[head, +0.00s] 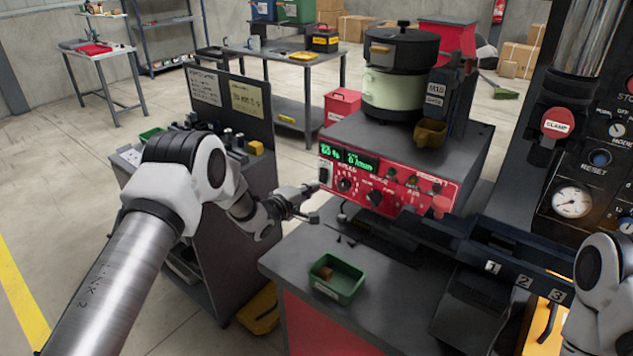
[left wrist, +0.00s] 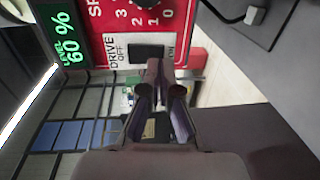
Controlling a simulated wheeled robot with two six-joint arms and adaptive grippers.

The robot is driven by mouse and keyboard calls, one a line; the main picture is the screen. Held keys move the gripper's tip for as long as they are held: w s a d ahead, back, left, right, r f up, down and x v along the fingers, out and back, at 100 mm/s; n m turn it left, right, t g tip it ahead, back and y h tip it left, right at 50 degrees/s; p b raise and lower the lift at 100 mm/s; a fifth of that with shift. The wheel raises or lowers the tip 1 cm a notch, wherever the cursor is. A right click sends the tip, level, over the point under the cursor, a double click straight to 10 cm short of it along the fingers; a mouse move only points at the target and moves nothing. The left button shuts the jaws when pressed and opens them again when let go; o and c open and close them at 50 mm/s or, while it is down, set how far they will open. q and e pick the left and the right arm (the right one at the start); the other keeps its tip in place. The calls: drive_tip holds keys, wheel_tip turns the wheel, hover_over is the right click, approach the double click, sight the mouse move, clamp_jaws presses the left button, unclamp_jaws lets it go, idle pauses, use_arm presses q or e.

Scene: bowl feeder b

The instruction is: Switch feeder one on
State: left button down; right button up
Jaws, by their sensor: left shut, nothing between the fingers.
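The feeder's red control panel (head: 385,184) has a green lit display (head: 348,157), knobs and a rocker switch at its left end. The bowl feeder (head: 400,80) stands on the grey cabinet behind the panel. In the left wrist view, the black drive switch (left wrist: 146,51) sits between the labels OFF and ON, and the display (left wrist: 66,40) reads 60 %. My left gripper (head: 314,189) is shut and empty, with its tips close to the switch; they overlap its lower edge in the left wrist view (left wrist: 155,66). I cannot tell whether they touch. The right gripper is out of view.
A green bin (head: 337,279) with a small brown part lies on the bench below the panel. A dark track numbered 1, 2, 3 (head: 490,238) runs to the right. A red CLAMP button (head: 557,123) is on the machine at right.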

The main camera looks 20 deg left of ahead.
sight(323, 176)
use_arm(q)
drive_tip(key=shift+x, duration=1.15)
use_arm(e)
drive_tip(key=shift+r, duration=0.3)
